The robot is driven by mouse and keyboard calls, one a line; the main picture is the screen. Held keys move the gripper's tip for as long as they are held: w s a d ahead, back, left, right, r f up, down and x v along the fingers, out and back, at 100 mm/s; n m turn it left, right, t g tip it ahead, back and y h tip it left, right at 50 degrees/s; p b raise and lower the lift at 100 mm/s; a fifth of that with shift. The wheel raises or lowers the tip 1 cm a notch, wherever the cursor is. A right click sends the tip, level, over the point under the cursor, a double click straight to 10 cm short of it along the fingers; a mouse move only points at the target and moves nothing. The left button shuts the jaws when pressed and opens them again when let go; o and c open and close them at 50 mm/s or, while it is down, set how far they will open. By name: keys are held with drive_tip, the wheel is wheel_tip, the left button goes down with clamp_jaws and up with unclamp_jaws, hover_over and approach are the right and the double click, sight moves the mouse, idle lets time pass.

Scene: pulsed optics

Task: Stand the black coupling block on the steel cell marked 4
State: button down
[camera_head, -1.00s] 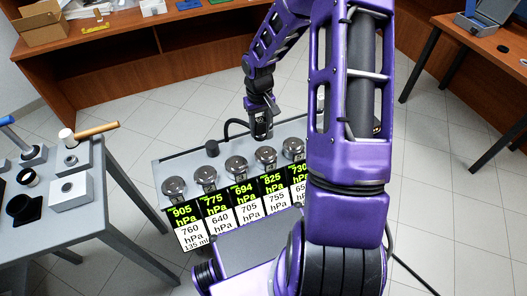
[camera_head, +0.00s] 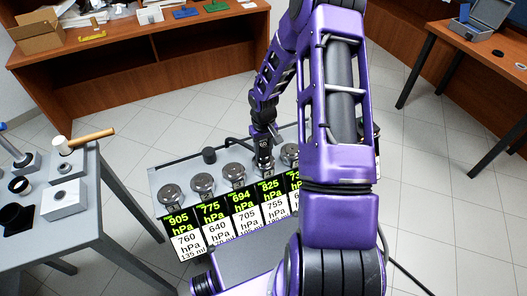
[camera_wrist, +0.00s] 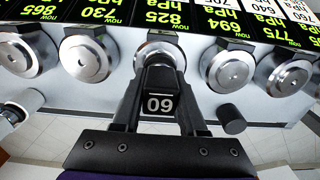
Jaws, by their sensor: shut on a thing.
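My gripper (camera_wrist: 160,72) is shut on the black coupling block (camera_wrist: 160,80), which has a small plate with two digits. In the head view my gripper (camera_head: 264,150) points down at the fourth round steel cell from the left, over the 825 hPa display. In the wrist view the block is in front of this steel cell (camera_wrist: 160,47) and hides part of it. I cannot tell whether the block touches the cell's top or hangs just above it. I cannot read a mark 4 on any cell.
Neighbouring steel cells stand close on both sides, 694 (camera_head: 233,174) and 730 (camera_head: 289,153). A row of display cards (camera_head: 243,210) lines the front. A black knob (camera_head: 209,155) rises behind the cells. A grey table with fixtures (camera_head: 66,198) stands at left.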

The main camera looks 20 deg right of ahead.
sight(264, 145)
drive_tip(key=shift+f, duration=0.1)
drive_tip(key=shift+c, duration=1.4)
unclamp_jaws()
wheel_tip(264, 145, up, 12)
drive_tip(key=shift+r+p, duration=0.15)
drive_tip(key=shift+p, duration=0.75)
wheel_tip(264, 145, up, 12)
drive_tip(key=p, duration=0.5)
drive_tip(key=shift+p, duration=0.35)
